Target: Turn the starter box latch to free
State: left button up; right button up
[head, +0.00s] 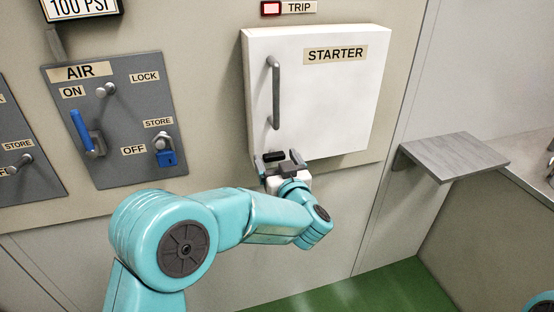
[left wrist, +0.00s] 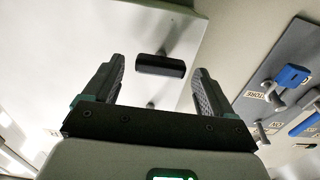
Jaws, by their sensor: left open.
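The white starter box (head: 335,90) is on the panel in the head view, with a "STARTER" label and a long grey handle (head: 275,93). Its latch (head: 273,156) looks like a small black bar near the lower left edge. In the left wrist view the black latch bar (left wrist: 161,66) lies crosswise between the fingers, on a stem from the white face. My left gripper (head: 279,160) is open just at the latch; the wrist view shows both fingers (left wrist: 157,73) apart, with a gap on each side of the bar. My right gripper is out of view.
Left of the box is the grey AIR panel (head: 105,170) with a blue lever (head: 82,130) and a blue padlock (head: 166,158). A red TRIP light (head: 271,8) sits above the box. A grey shelf (head: 455,155) juts out at the right.

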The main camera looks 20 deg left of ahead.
pick_arm(q)
jog(key=shift+c, duration=0.3)
jog(key=c, duration=1)
jog(key=shift+f+n+b, duration=0.25)
jog(key=shift+n+b, duration=0.45)
jog(key=shift+b, duration=0.25)
jog(key=n+b, duration=0.4)
jog(key=b, duration=0.1)
jog(key=n+b, duration=0.5)
jog(key=shift+s+a+f+n, duration=0.1)
jog(key=shift+a+f+n, duration=0.05)
jog(key=shift+n, duration=0.15)
jog(key=n+b, duration=0.3)
jog(key=shift+n+b, duration=1.3)
jog(key=shift+n, duration=0.7)
